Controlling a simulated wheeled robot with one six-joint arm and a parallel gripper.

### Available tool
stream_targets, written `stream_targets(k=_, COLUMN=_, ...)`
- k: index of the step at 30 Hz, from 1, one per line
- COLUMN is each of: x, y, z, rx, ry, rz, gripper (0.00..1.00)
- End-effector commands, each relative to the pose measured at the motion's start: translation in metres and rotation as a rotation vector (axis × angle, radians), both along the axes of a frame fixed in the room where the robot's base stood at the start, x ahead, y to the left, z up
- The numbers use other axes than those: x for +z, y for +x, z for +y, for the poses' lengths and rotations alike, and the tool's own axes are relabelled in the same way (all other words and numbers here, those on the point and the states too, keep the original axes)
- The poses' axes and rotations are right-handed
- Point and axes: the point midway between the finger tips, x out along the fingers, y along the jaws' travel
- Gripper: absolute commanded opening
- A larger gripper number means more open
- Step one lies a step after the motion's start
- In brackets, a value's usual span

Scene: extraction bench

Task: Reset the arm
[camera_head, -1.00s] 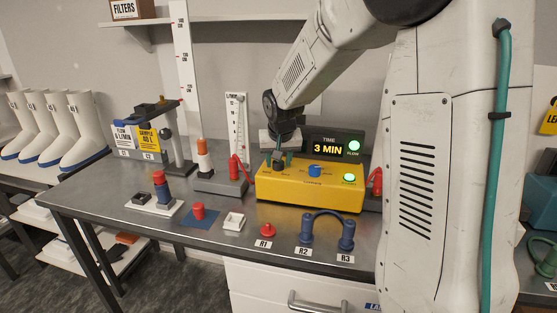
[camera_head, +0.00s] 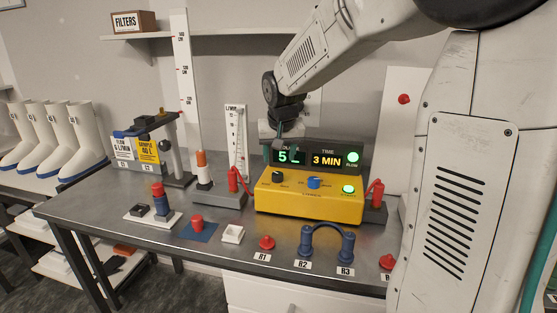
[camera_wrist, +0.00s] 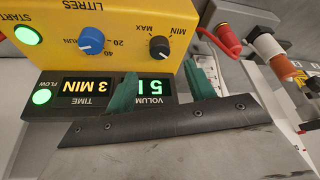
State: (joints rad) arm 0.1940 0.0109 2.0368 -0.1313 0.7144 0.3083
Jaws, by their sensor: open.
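My gripper (camera_head: 284,152) is open and empty, with green fingertips. In the head view it hangs in front of the display panel, above the left part of the yellow control box (camera_head: 310,205). In the wrist view the gripper (camera_wrist: 162,88) points toward the display and the black knob (camera_wrist: 159,47), apart from the knob. The volume display (camera_head: 289,156) reads 5 L and is partly covered by my gripper. The time display (camera_head: 326,160) reads 3 MIN. The blue knob (camera_head: 313,182) and lit green start button (camera_head: 348,189) are on the box.
Red nozzles (camera_head: 233,180) stand in holders on both sides of the box. Along the bench front are a red piece (camera_head: 267,242) at R1 and blue posts joined by a hose (camera_head: 328,233) at R2 and R3. A shelf (camera_head: 230,31) runs behind.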

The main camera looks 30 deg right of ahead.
Motion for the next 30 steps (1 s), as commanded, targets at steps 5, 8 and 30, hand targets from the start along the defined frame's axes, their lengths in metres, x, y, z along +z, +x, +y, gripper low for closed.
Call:
stream_targets(k=5, x=0.0, y=0.0, z=0.0, rx=0.0, ry=0.0, rz=0.0, gripper=0.54)
stream_targets(k=8, x=0.0, y=0.0, z=0.0, rx=0.0, ry=0.0, rz=0.0, gripper=0.54)
stream_targets(k=30, x=-0.012, y=-0.184, z=0.065, rx=0.223, ry=0.058, rz=0.334, gripper=0.54)
